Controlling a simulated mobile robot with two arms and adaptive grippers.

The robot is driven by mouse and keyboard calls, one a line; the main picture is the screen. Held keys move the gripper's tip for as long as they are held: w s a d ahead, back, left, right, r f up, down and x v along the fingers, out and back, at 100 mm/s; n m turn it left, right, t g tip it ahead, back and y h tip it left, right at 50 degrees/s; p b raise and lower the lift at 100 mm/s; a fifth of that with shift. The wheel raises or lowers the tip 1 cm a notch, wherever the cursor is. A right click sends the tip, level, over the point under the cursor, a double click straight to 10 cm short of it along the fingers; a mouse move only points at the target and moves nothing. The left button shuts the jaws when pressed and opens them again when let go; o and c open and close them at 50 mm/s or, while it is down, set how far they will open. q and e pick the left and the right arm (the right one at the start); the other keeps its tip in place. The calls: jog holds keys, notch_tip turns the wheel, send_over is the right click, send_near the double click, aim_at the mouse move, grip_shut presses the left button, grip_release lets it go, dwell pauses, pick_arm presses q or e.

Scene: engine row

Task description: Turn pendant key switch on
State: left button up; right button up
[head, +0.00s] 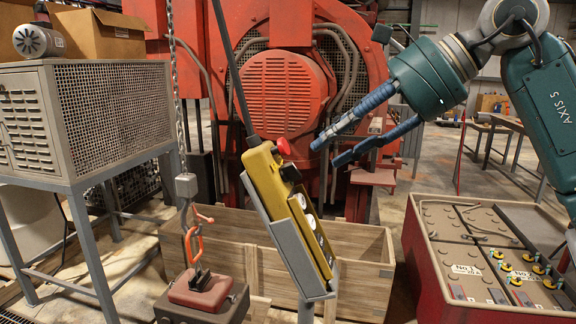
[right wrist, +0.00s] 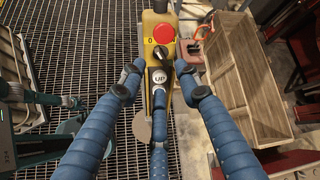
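The yellow pendant (head: 262,180) leans in a grey holder (head: 292,245) in the middle of the head view. It has a red mushroom button (head: 283,147), a black key switch (head: 290,173) below it and round white buttons further down. In the right wrist view the black key switch (right wrist: 160,53) sits between the red button (right wrist: 162,33) and the "UP" button (right wrist: 159,76), with a "0" mark at left. My right gripper (head: 322,152) has its blue fingers spread and empty, just right of the pendant. The spread fingers also show in the right wrist view (right wrist: 158,72). My left gripper is not seen.
A wooden crate (head: 362,262) stands behind the pendant. A hook on a chain (head: 194,245) hangs over a red-brown block (head: 200,289) at left. A mesh cabinet (head: 110,118) stands at far left, a red-sided battery case (head: 425,270) at right.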

aim_at(297, 171)
jog(key=x, duration=0.7)
jog(key=shift+p, duration=0.35)
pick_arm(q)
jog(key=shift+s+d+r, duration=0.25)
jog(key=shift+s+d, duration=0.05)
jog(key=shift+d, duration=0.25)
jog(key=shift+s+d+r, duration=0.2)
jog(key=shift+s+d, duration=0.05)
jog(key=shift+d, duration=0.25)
pick_arm(e)
jog(key=shift+w+a+f, duration=0.1)
jog(key=shift+a+f, duration=0.1)
jog(key=shift+f, duration=0.2)
